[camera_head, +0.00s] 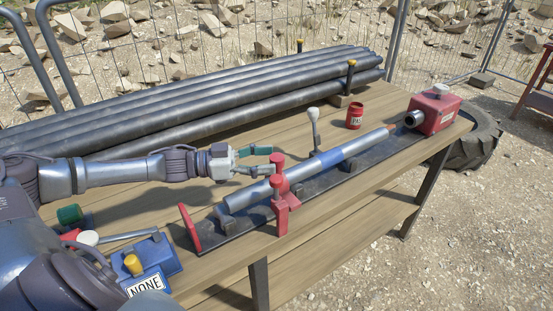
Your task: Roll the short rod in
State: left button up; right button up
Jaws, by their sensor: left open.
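The short rod (355,147) is a grey tube with a blue band and a copper-coloured tip. It lies along a dark rail (385,163) on the bench, and its tip points at the red box (437,109) at the far right. A gap shows between the tip and the box's metal socket (414,118). A red clamp (283,195) stands at the rod's near part. My left gripper (270,160) is open and empty, behind the rod and just left of an upright lever with a pale knob (314,128). My right gripper is not in view.
Several long dark pipes (200,90) lie along the back of the wooden bench (375,185). A red can (355,116) stands behind the rail. A red end plate (190,228) closes the rail's near end. A blue box labelled NONE (160,258) and a green cylinder (69,214) are at lower left.

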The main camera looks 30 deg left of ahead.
pick_arm(q)
jog(key=shift+x, duration=1.5)
grip_shut()
